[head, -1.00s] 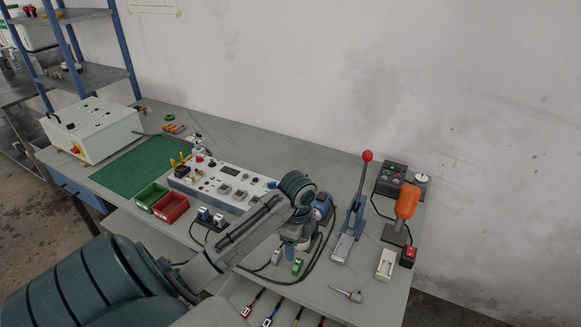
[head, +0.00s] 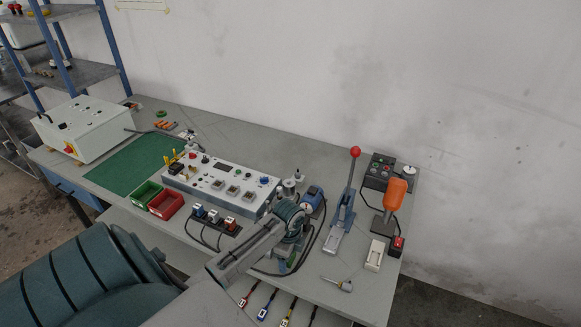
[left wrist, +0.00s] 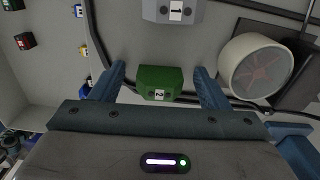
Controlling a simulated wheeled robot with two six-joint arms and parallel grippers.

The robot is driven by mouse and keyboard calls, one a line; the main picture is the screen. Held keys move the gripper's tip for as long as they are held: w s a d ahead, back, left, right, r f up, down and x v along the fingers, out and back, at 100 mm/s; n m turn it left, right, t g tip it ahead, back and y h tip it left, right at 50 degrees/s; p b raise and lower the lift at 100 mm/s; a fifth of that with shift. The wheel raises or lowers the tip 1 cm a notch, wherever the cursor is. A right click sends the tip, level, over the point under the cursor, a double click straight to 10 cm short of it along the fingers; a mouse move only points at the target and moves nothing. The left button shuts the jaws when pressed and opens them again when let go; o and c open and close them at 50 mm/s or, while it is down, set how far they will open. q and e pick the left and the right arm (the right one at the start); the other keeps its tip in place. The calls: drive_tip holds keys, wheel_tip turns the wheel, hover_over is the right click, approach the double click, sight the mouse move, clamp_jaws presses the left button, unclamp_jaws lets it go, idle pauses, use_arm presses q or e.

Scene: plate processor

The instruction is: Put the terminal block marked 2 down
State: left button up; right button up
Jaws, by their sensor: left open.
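The green terminal block marked 2 (left wrist: 160,80) lies between the two fingers of my left gripper (left wrist: 159,70) in the left wrist view. The fingers are open, with a gap on both sides of the block. It seems to rest on the grey bench surface. In the head view my left gripper (head: 284,262) is low over the bench in front of the control panel, and my arm hides the block. A grey block marked 1 (left wrist: 174,11) lies just beyond the green one in the left wrist view. My right gripper is not in view.
A round pale part (left wrist: 255,67) stands close to the right finger, with black cables beside it. A lever press (head: 341,217), a screwdriver (head: 338,284) and a white holder (head: 375,255) stand to the right. Red (head: 165,205) and green (head: 146,195) bins are left.

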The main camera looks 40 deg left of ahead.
use_arm(q)
drive_tip(key=c, duration=1.1)
drive_tip(key=shift+r, duration=0.15)
